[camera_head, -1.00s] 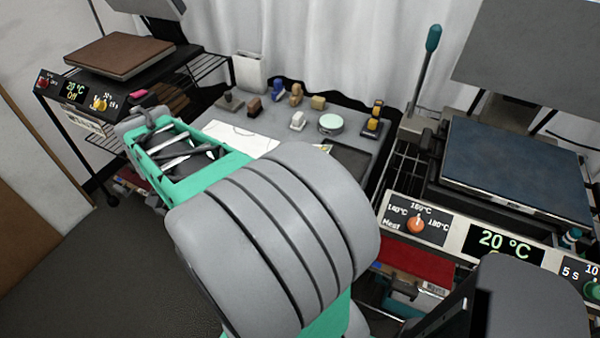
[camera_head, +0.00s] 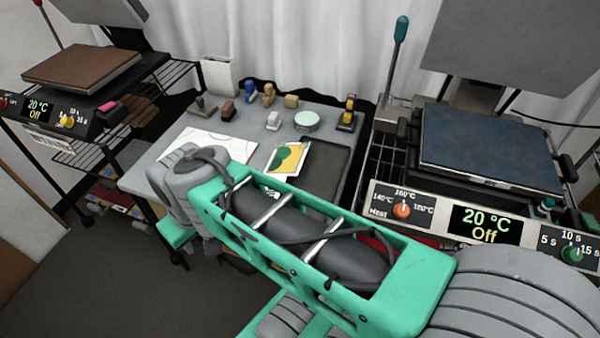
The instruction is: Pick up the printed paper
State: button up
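The printed paper (camera_head: 288,158), with a yellow and green picture and a white border, lies on the grey table, partly over the left edge of a dark tray (camera_head: 326,166). A white sheet (camera_head: 209,142) with faint lines lies to its left; my arm hides its lower right part. My green and grey arm crosses the lower middle of the view, in front of the table. My gripper cannot be seen.
Small stamps and tools and a round green-topped tin (camera_head: 307,120) stand along the table's back. A heat press (camera_head: 490,150) with a blue-grey plate stands on the right, another with a brown plate (camera_head: 82,66) on the left. A white holder (camera_head: 219,76) is at the back.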

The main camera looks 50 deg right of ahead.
aim_at(287, 159)
jog(key=u, duration=0.05)
jog(key=k, duration=1.35)
jog(key=u, duration=0.95)
jog(key=i, duration=1)
jog(key=u, duration=0.05)
